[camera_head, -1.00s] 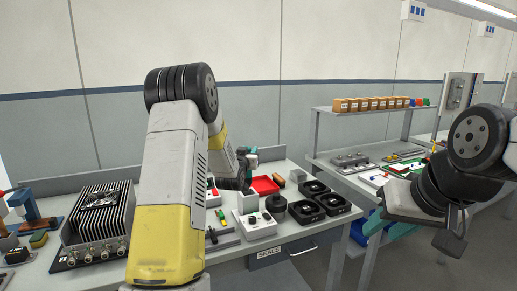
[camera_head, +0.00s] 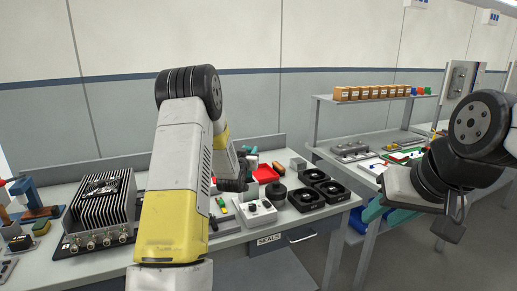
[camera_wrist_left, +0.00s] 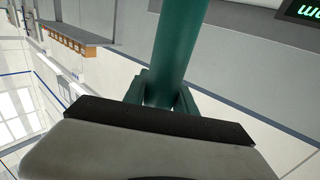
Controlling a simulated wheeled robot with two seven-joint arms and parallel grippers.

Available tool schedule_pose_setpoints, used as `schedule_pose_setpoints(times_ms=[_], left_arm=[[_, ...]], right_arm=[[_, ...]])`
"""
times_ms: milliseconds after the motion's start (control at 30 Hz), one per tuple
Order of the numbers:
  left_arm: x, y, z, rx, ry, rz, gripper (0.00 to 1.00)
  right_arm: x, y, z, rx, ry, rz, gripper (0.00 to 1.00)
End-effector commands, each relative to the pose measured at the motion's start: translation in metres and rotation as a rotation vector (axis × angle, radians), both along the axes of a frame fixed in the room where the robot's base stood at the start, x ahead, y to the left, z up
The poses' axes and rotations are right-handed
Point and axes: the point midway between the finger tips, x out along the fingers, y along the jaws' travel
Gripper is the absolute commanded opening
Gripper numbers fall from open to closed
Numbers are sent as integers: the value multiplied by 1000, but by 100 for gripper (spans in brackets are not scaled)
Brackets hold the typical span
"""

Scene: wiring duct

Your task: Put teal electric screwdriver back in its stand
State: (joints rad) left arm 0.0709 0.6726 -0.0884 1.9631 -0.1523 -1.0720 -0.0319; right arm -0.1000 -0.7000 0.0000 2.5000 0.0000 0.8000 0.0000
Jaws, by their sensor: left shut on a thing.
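The teal electric screwdriver (camera_wrist_left: 178,50) is in my left gripper. Its teal body rises from between the jaws in the left wrist view. In the head view a small teal part (camera_head: 252,150) shows beside my left gripper (camera_head: 240,178), which is above the bench, behind my yellow and white forearm. The screwdriver's lower end is hidden.
A finned black unit (camera_head: 103,208) and a blue press (camera_head: 27,190) stand left. A shelf (camera_head: 375,98) holds small boxes.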

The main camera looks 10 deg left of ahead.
Motion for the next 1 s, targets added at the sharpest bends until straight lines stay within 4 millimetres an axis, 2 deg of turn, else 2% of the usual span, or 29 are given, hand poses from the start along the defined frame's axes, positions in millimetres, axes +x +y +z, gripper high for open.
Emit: schedule_pose_setpoints(times_ms=[400,733,767,800,867,1000], left_arm=[[0,0,-18,0,-2,0,0],[0,0,-20,0,-2,0,0],[0,0,-20,0,-2,0,38],[0,0,-20,0,-2,0,46],[0,0,-20,0,-2,0,58],[0,0,-20,0,-1,0,58]], right_arm=[[0,0,0,0,0,0,36],[0,0,0,0,0,0,36],[0,0,0,0,0,0,36],[0,0,0,0,0,0,36],[0,0,0,0,0,0,36],[0,0,0,0,0,0,36]])
